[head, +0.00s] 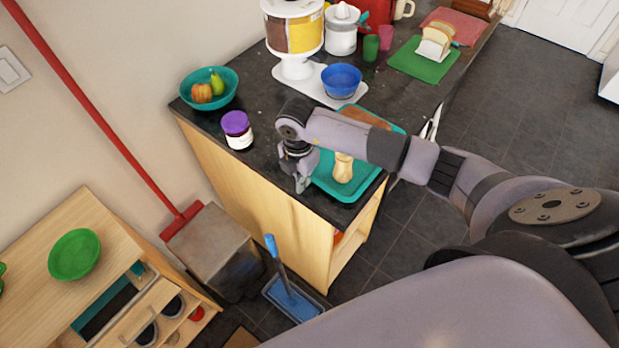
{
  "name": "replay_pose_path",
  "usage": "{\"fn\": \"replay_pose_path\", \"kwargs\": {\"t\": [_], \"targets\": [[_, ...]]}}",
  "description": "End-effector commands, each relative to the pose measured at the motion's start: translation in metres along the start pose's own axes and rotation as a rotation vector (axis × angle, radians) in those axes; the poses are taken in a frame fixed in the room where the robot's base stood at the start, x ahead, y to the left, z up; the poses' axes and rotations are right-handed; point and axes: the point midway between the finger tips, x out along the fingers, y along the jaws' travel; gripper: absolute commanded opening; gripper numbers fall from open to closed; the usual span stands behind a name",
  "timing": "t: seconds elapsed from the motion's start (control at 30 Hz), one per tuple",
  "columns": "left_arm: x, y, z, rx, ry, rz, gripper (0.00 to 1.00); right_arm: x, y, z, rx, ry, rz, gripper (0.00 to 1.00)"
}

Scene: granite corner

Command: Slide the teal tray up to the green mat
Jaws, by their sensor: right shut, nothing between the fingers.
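The teal tray (362,190) lies on the dark granite counter near its front end, with a pale tan shaker-like item (343,168) and a brown flat item (362,118) on it. My right arm crosses over the tray and hides its middle. My right gripper (301,186) points down at the tray's left edge, shut and empty; I cannot tell whether it touches the tray. The green mat (423,62) lies farther back on the counter, with a toast rack holding bread (435,42) on it. My left gripper is not in view.
A purple-lidded jar (237,130) and a teal fruit bowl (226,91) stand left. Green (371,47) and pink cups (386,38) stand near the mat.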

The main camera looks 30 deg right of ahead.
Motion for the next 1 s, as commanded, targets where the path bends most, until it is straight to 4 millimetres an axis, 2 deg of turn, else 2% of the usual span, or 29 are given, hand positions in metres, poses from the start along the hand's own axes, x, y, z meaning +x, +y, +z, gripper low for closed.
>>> {"fn": "replay_pose_path", "kwargs": {"t": [0.17,0.6,0.7,0.83,1.0], "targets": [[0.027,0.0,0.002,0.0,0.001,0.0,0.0,0.007,0.0,0.049,0.01,-0.009,0.0,0.0],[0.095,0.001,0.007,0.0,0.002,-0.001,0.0,0.008,0.0,0.181,0.011,-0.007,0.002,0.0],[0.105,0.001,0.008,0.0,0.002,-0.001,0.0,0.006,0.001,0.205,0.01,-0.006,0.002,0.0],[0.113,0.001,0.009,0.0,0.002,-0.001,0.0,0.004,0.0,0.226,0.007,-0.005,0.001,0.0],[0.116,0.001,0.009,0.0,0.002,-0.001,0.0,0.001,-0.001,0.236,0.004,-0.003,0.0,0.0]]}}
